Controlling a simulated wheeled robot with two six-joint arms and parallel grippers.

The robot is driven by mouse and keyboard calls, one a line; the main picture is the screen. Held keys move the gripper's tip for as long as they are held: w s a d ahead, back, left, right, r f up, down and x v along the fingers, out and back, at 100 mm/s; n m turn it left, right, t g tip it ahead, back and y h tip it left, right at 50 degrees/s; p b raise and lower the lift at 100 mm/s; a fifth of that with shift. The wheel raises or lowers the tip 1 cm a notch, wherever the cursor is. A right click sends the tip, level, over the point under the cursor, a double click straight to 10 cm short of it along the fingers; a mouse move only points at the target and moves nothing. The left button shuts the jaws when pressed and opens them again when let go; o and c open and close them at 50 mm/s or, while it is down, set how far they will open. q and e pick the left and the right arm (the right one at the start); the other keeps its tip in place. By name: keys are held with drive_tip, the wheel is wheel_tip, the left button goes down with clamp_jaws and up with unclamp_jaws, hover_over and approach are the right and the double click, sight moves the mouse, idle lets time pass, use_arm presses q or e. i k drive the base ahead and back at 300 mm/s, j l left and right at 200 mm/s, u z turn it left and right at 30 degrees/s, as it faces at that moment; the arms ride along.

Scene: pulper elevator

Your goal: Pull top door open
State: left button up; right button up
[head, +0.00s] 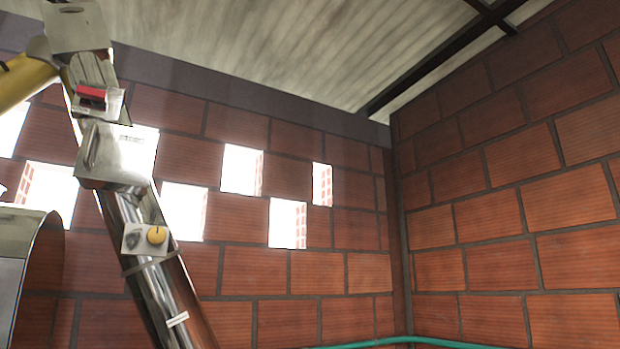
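A slanted metal elevator tube (165,285) rises on the left side of the head view. A boxy metal housing (115,158) with a curved handle-like strip sits on its upper part and looks closed. Another metal plate (75,25) is at the very top left, partly cut by the frame edge. I cannot tell for certain which of these is the top door. Neither of my grippers is in view.
A red part (91,93) and a yellow knob (156,235) are on the elevator. A yellow pipe (22,80) enters at left. A metal machine (20,245) stands lower left. A brick wall (345,190) with bright openings is behind. A green hose (400,340) runs along the bottom.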

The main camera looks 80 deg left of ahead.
sight(110, 152)
drive_tip(key=u, duration=3.4)
drive_tip(key=j+u, duration=0.25)
drive_tip(key=i+l, duration=0.05)
